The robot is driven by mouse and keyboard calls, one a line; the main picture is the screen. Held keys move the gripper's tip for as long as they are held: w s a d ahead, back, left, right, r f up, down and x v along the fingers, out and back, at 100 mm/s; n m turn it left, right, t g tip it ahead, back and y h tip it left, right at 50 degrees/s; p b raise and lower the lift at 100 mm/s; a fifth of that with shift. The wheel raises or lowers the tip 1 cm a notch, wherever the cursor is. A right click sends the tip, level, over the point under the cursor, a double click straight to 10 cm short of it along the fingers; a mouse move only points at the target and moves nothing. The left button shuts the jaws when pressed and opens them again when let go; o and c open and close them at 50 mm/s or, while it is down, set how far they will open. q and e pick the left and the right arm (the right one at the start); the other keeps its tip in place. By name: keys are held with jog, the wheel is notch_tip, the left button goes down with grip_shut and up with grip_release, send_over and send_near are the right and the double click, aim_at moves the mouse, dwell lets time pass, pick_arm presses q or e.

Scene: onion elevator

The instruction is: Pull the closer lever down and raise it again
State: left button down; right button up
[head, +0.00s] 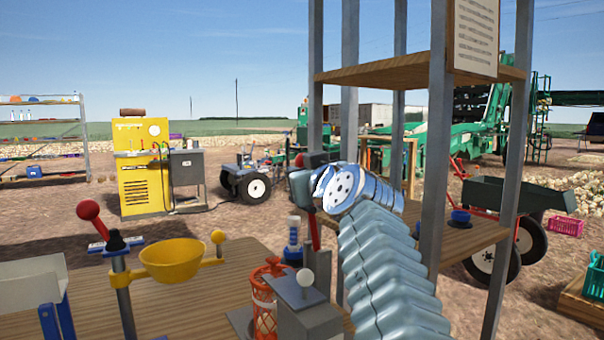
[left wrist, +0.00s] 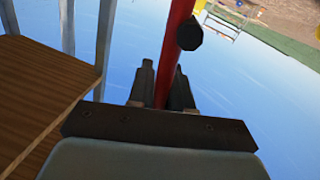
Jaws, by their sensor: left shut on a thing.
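A red lever (head: 314,232) stands nearly upright beside the grey box at the front edge of the shelf frame. My left gripper (head: 303,184) is at its upper part, with the arm rising from the lower right. In the left wrist view the red rod (left wrist: 178,60) passes between the two dark fingers of my left gripper (left wrist: 163,88), which are shut on it. A dark round knob (left wrist: 189,35) shows against the rod. The lever's top is partly hidden by the gripper in the head view. My right gripper is in neither view.
A grey box with a white ball knob (head: 305,277) and an orange mesh cylinder (head: 265,300) stand on the wooden table (head: 215,300). Metal posts (head: 437,130) and wooden shelves stand close around my arm.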

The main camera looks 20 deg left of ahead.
pick_arm(q)
jog(key=shift+s+b, duration=0.15)
jog(key=shift+b, duration=0.2)
jog(key=s+a+f+n+y+b, duration=0.1)
jog(key=s+a+f+n+b, duration=0.2)
jog(key=b, duration=0.7)
jog(key=shift+s+a+f+n+t+b, duration=0.35)
jog(key=shift+s+a+n, duration=0.7)
jog(key=shift+s+n, duration=0.9)
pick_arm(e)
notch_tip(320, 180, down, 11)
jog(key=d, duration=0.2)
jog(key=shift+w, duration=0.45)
pick_arm(q)
jog(key=shift+w+n, duration=0.3)
jog(key=shift+n, duration=0.05)
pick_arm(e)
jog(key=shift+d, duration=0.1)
pick_arm(q)
jog(key=c, duration=1.1)
grip_release()
jog(key=shift+s, duration=0.1)
jog(key=shift+o, duration=0.3)
jog(key=shift+f, duration=0.1)
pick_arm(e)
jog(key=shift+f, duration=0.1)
